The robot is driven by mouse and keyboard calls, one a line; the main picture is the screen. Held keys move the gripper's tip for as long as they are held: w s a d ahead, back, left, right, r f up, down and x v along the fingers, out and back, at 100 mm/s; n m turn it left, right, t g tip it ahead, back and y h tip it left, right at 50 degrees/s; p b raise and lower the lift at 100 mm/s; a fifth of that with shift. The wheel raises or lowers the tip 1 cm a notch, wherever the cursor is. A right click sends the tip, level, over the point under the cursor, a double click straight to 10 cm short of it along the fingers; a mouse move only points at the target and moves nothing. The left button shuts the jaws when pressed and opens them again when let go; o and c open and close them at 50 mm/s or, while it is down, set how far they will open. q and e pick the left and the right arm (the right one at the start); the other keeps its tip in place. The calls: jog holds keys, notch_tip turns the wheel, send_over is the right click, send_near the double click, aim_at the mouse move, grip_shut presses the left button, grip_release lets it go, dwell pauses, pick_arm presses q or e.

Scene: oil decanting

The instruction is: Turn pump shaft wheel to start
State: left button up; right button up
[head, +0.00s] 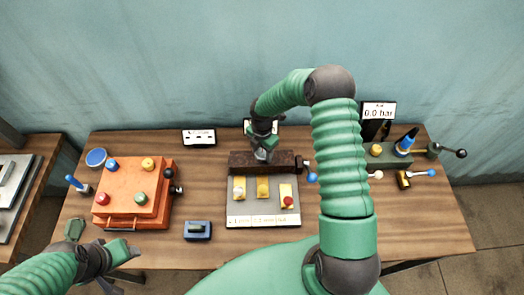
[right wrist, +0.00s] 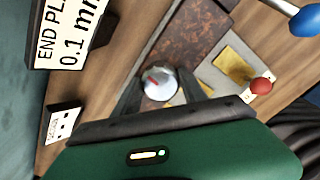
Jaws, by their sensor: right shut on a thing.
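A round silver knob with a red mark (right wrist: 158,83), which looks like the shaft wheel, sits at the edge of a rusty brown block (right wrist: 193,38) in the right wrist view. My right gripper (right wrist: 160,92) has its two dark fingers on either side of the knob, shut on it. In the head view my right gripper (head: 262,153) reaches down to the back of the brown block (head: 285,162) and mostly hides the knob. My left gripper (head: 108,258) hangs at the table's front left, away from the block; its jaw state is unclear.
An orange box (head: 128,205) with coloured knobs stands at left, a blue block (head: 198,230) in front. A grey plate (head: 262,208) carries yellow pieces. A display (head: 378,110) reads 0.0 bar. Another display (right wrist: 70,30) reads END PLAY 0.1 mm. My right arm hides part of the table.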

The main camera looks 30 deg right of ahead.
aim_at(262, 151)
jog(key=shift+w+d+r+n, duration=0.1)
jog(key=shift+w+r+n, duration=0.15)
jog(key=shift+n, duration=0.55)
jog(key=o, duration=1.4)
jog(key=shift+f, duration=0.25)
jog(key=shift+s, duration=0.1)
notch_tip(262, 151, up, 17)
jog(key=shift+f+b, duration=0.1)
jog(key=shift+b, duration=1.05)
